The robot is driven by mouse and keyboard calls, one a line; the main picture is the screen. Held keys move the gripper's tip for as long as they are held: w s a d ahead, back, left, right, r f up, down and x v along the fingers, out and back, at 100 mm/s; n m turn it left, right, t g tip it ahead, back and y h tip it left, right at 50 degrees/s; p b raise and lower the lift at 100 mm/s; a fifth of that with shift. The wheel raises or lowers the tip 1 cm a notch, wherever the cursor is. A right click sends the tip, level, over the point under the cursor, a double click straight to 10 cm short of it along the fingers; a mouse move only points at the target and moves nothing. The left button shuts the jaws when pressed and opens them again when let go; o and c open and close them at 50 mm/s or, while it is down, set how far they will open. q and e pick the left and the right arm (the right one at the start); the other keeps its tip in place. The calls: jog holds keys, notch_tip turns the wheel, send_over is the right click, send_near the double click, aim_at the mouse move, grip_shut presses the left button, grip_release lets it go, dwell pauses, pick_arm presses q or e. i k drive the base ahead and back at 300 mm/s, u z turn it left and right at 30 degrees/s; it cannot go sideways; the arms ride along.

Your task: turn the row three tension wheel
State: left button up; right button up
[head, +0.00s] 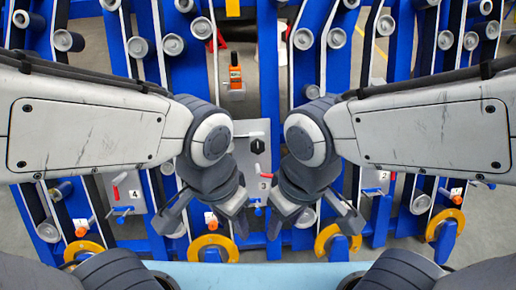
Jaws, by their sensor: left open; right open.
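The row three plate (243,160) is a grey panel in the middle of the head view, between my two arms. It carries a label marked 3 (262,186), a black knob (257,146) and a small red-tipped lever (262,172). I cannot tell for certain which part is the tension wheel. My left gripper (202,215) is open and empty at the plate's lower left. My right gripper (317,218) is open and empty at its lower right. Neither visibly touches the plate; my wrists hide parts of the frame beside it.
Plates labelled 4 (128,190) and 2 (375,180) stand left and right. Blue uprights with grey rollers (304,39) fill the back. Orange wheels (212,236) line the bottom. An orange device (235,74) sits above the middle plate. A pale blue edge (260,275) is nearest me.

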aim_at(257, 146)
jog(key=z, duration=0.1)
jog(key=k, duration=0.45)
jog(key=u, duration=1.05)
jog(key=i, duration=0.65)
jog(key=z, duration=1.15)
